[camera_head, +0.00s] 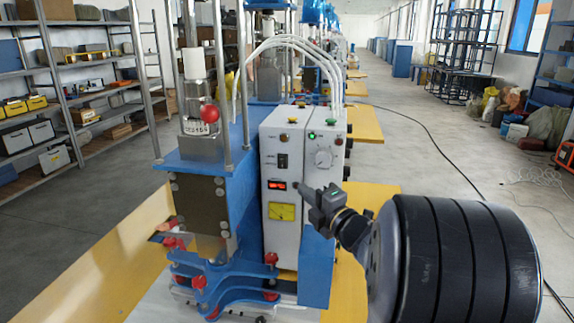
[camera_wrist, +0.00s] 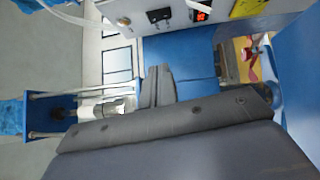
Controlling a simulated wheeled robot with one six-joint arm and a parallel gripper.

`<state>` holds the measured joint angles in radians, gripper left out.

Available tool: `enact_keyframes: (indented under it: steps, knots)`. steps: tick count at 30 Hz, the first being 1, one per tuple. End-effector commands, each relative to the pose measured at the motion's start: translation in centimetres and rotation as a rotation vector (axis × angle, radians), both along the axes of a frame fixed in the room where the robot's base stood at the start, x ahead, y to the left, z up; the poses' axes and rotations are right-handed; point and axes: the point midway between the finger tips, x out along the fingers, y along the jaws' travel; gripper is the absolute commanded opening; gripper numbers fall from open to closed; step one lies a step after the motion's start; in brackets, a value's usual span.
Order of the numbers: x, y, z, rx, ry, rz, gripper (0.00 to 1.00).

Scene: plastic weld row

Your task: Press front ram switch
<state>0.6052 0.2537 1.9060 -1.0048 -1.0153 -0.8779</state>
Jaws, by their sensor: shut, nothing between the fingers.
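The nearest blue welding press carries a white control box (camera_head: 281,240). A small black switch (camera_head: 283,160) sits on the box's front panel, above a lit red display (camera_head: 277,185) and a yellow meter (camera_head: 282,211). I cannot read the labels, so I cannot tell for sure that this is the front ram switch. My gripper (camera_head: 299,188) is shut and empty, right of the display in the head view and lower than the switch. In the wrist view the shut fingers (camera_wrist: 159,70) point toward the panel, with the black switch (camera_wrist: 158,15) beyond them, apart from the tips.
The press has upright steel rods, a red ball knob (camera_head: 210,113) and red-knobbed clamps (camera_head: 200,282) low in front. White hoses (camera_head: 300,45) arch above the box. Yellow tables (camera_head: 362,125) and shelves (camera_head: 70,60) stand around.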

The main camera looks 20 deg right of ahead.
Motion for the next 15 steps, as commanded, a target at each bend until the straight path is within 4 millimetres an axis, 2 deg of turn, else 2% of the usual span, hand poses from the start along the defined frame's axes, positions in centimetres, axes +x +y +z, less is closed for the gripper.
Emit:
enact_keyframes:
  steps: [8,11,15]
  knots:
    - [0.5,0.1,0.2,0.002,0.000,0.000,0.00]
    - [1.6,0.4,0.3,0.003,0.002,0.001,0.00]
    - [4.2,0.9,0.6,0.002,0.002,0.003,0.00]
